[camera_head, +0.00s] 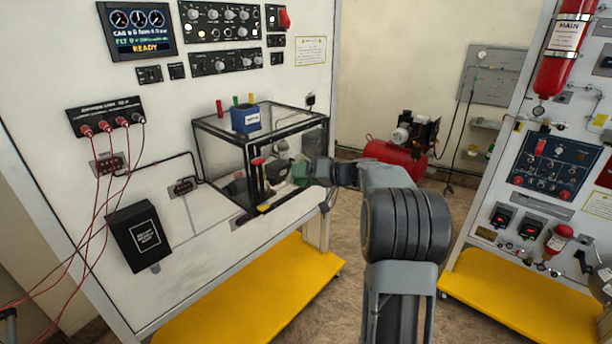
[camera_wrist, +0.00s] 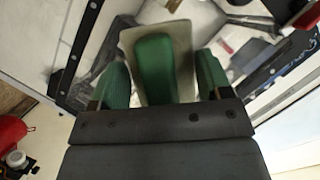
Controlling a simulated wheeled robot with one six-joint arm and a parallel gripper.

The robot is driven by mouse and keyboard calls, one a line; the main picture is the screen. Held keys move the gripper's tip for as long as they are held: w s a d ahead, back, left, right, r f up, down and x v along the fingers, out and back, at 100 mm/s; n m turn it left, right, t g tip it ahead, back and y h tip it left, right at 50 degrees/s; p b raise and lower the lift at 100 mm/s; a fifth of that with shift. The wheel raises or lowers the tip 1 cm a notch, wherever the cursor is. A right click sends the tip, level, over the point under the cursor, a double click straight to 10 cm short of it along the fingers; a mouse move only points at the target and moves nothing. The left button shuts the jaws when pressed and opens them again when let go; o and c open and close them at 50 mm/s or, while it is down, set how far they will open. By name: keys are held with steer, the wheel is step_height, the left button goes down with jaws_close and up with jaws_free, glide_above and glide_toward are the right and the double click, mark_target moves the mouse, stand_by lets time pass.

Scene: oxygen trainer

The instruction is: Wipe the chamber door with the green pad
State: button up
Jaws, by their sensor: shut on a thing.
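The chamber (camera_head: 222,133) is a clear box with a black frame on the white panel. Its clear door faces right, towards my gripper (camera_head: 306,172). My gripper is shut on the green pad (camera_wrist: 155,68), whose green grip sits between two green fingers in the wrist view. A pale flat plate shows behind the grip, facing the clear door pane (camera_wrist: 205,18). The pad is close to the door; I cannot tell whether it touches. In the head view the pad is small and partly hidden by my gripper.
A blue box (camera_head: 245,119) stands on top of the chamber. A red-knobbed latch (camera_head: 258,162) is at the chamber's near edge. Red cables (camera_head: 97,190) hang at left. A red compressor (camera_head: 395,155) stands on the floor behind. Yellow bases (camera_head: 250,290) edge the open floor.

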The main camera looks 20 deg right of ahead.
steer(key=shift+w+a, duration=0.4)
steer(key=shift+w, duration=0.45)
stand_by(0.5)
steer(key=shift+d, duration=0.1)
steer(key=shift+w+d+b, duration=0.2)
steer(key=shift+w+d, duration=0.15)
steer(key=shift+d, duration=0.5)
steer(key=shift+w+d+b, duration=0.2)
steer(key=shift+w+d, duration=0.15)
steer(key=shift+d, duration=0.45)
steer(key=w+d+p, duration=0.2)
steer(key=w+d, duration=0.1)
steer(key=d, duration=0.3)
steer(key=shift+d, duration=0.25)
steer(key=shift+w+a+f+b, duration=0.1)
steer(key=shift+f+b, duration=0.05)
steer(key=shift+b, duration=0.4)
